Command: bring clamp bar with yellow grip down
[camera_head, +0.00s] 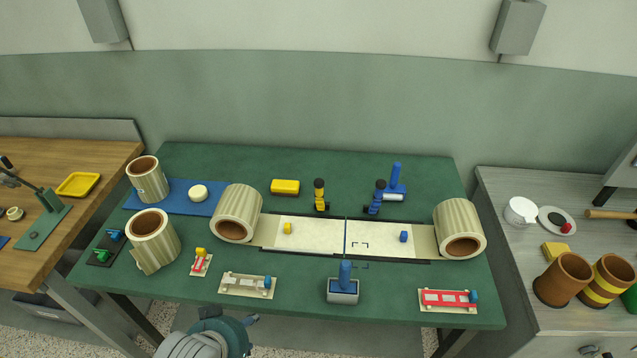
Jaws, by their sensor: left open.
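An upright yellow post with a dark top (320,193) stands at the back edge of the pale strip (325,233). It looks like the raised clamp bar with the yellow grip, but its bar is too small to make out. A similar blue post with a dark top (376,197) stands to its right. A small yellow block (287,228) sits on the strip's left part and a small blue block (403,236) on its right part. My left gripper (250,319) is open at the bottom, in front of the table's near edge, well away from the posts. My right gripper is out of view.
Ribbed rolls (237,212) (460,227) flank the strip on the green table (300,162). A blue-handled tool (343,287) stands in front. Side tables hold other items. Green surface before the strip is partly clear.

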